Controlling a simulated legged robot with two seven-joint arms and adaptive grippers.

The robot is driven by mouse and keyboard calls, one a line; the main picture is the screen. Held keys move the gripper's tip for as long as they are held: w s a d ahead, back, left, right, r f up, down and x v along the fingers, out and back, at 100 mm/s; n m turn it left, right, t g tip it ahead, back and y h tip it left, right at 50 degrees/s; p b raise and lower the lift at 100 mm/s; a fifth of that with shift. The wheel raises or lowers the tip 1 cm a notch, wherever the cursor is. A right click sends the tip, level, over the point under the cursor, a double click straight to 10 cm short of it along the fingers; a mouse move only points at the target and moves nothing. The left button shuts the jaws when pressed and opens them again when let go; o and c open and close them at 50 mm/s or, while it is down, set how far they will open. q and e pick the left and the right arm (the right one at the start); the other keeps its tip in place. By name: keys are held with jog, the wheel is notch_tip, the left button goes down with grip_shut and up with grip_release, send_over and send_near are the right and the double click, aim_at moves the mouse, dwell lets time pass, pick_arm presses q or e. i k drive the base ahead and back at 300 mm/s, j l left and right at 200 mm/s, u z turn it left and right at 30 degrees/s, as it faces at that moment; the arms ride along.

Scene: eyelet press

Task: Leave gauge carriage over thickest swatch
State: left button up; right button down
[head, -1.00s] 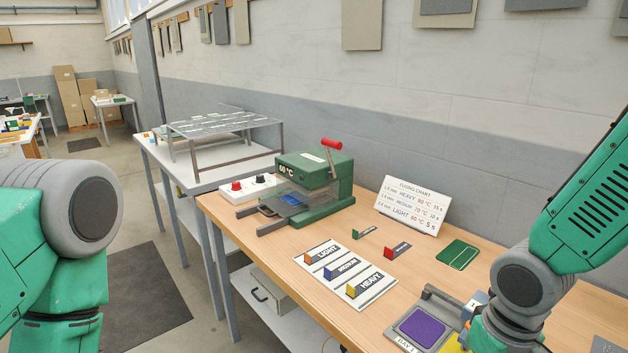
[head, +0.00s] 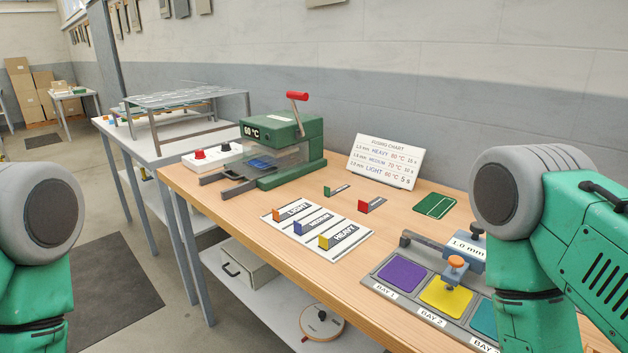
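In the head view the gauge carriage (head: 470,252) is a blue-grey block reading "1.0 mm", with an orange knob (head: 456,262) at its front. It is on a dark rail behind the bays, at the yellow swatch (head: 446,295) in BAY 2. The purple swatch (head: 402,272) lies in BAY 1. A teal swatch (head: 485,319) lies in the third bay, partly hidden by my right arm. Swatch thicknesses are hard to tell from here. Only upper parts of my arms show, at the left and right edges; both grippers are out of view.
A green press (head: 290,160) reading 60 °C stands at the back left of the bench. The front bench edge beside the card is clear.

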aim_at(471, 247)
jog(key=i+z, duration=0.15)
jog(key=z, duration=1)
